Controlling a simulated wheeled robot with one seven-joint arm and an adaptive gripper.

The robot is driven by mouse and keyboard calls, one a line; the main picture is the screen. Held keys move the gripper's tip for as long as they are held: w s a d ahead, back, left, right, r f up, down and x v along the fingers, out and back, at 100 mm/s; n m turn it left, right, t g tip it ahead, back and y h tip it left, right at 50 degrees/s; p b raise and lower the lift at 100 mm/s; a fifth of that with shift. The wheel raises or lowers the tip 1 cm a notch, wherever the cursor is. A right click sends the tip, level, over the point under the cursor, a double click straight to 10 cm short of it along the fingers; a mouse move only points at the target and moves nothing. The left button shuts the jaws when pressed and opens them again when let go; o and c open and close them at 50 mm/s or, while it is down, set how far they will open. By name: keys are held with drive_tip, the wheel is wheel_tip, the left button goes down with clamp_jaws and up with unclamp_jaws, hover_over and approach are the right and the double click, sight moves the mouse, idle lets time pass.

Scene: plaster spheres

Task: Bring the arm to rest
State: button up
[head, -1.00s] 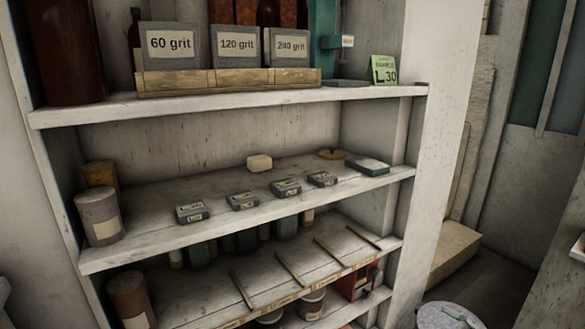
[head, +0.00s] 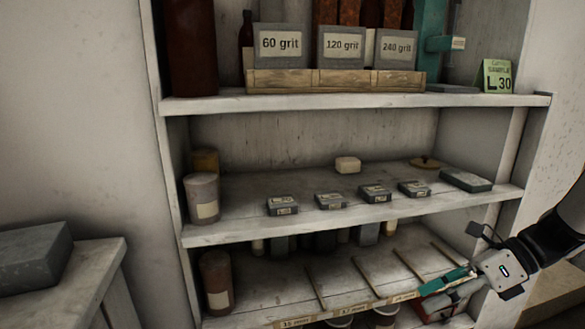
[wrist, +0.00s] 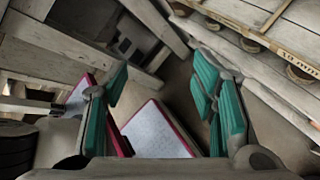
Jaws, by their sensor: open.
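My gripper (head: 452,284) is at the lower right in the head view, in front of the right end of the lower shelf. Its teal finger pads point left. In the wrist view my gripper (wrist: 162,90) has its two pairs of teal pads spread wide apart, with nothing held between them. A white panel with a red edge (wrist: 160,132) shows beyond the gap, lower down. My dark forearm comes in from the right edge of the head view.
The white shelf unit (head: 350,103) holds grit boxes (head: 281,44), small grey boxes (head: 283,205) and a tin (head: 202,198). Sticks (head: 362,277) divide the lower shelf. A grey block (head: 34,256) lies on a bench (head: 92,262) at the left. Open room lies between bench and shelf.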

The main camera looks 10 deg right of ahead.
drive_tip(key=s+a+r+n+g+h, duration=0.5)
drive_tip(key=s+a+n, duration=0.3)
drive_tip(key=a+n, duration=0.4)
drive_tip(key=s+r+n+t+h, duration=0.2)
drive_tip(key=s+n+t+h, duration=0.3)
drive_tip(key=s+n, duration=0.85)
wheel_tip(320, 180, up, 18)
drive_tip(key=w+n+t+p, duration=0.1)
drive_tip(key=w+n+p, duration=0.1)
drive_tip(key=p, duration=1.3)
drive_tip(key=shift+w+a+n+t+h+p, duration=0.2)
drive_tip(key=shift+n+t+h+p, duration=0.1)
drive_tip(key=shift+n+t+p, duration=0.15)
drive_tip(key=shift+f, duration=0.1)
